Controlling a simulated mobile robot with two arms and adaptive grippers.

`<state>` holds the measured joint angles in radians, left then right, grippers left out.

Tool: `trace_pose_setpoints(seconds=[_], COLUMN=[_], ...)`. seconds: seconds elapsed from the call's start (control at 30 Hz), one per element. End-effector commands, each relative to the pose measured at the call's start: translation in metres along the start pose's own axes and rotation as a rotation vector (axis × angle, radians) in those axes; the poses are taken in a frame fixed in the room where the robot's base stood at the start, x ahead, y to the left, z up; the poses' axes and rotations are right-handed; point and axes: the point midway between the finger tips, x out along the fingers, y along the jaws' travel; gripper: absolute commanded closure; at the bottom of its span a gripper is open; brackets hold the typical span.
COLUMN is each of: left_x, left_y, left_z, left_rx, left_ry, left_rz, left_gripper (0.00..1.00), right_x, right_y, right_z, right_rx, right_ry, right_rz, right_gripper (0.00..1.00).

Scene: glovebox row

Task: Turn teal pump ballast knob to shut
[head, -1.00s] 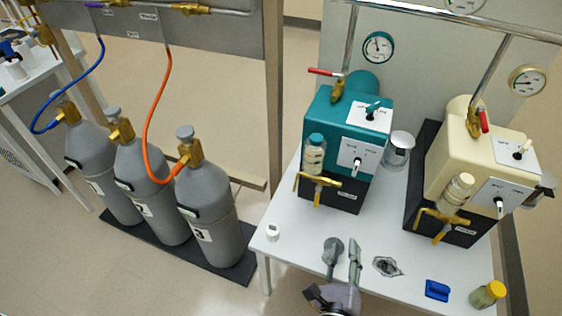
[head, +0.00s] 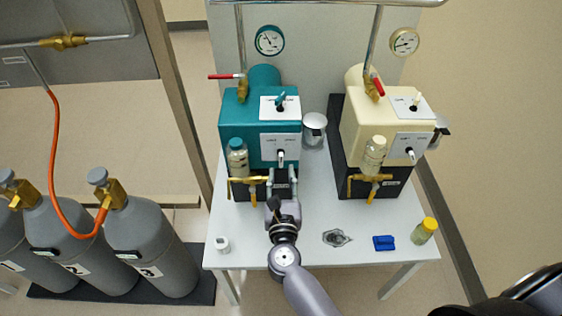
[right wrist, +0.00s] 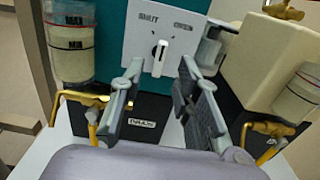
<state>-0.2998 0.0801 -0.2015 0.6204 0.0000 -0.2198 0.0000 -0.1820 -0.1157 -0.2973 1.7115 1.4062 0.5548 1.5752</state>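The teal pump (head: 235,122) stands at the back left of the white table. A second plate with a teal lever (head: 280,99) is on top. My right gripper (head: 281,178) is open just below the front knob. In the right wrist view the knob (right wrist: 160,56) shows above and between the spread fingers of the gripper (right wrist: 162,78), apart from them. My left gripper is not in view.
A cream pump (head: 362,118) stands to the right, with a metal canister (head: 314,130) between the pumps. A brass valve (head: 252,184) and a jar (head: 237,158) sit at the teal pump's left front. A blue item (head: 384,243) and yellow-capped jar (head: 423,231) lie at front right.

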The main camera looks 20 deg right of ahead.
Motion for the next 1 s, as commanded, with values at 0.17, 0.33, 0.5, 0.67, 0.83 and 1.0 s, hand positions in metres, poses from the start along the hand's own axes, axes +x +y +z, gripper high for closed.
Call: trace_pose_setpoints(seconds=[0.17, 0.33, 0.5, 0.67, 0.83, 1.0], left_x=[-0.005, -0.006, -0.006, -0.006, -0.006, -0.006], left_y=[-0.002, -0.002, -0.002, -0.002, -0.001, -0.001], left_z=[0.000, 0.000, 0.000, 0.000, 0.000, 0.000], left_rx=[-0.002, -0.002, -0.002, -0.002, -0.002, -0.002], left_ry=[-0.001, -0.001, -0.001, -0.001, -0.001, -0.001], left_rz=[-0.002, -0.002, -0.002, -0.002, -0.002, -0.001], left_gripper=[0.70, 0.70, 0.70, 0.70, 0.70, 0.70], right_x=[0.029, 0.041, 0.044, 0.043, 0.043, 0.043], right_y=[0.000, -0.001, -0.001, -0.001, -0.001, -0.001], right_z=[0.001, 0.000, 0.000, 0.000, 0.000, 0.000], right_rx=[-0.002, -0.003, -0.002, -0.002, -0.002, -0.002], right_ry=[-0.001, 0.000, 0.000, 0.000, 0.000, 0.000], right_rz=[0.000, -0.001, -0.001, -0.001, -0.001, -0.001], right_gripper=[0.70, 0.70, 0.70, 0.71, 0.83, 0.94])
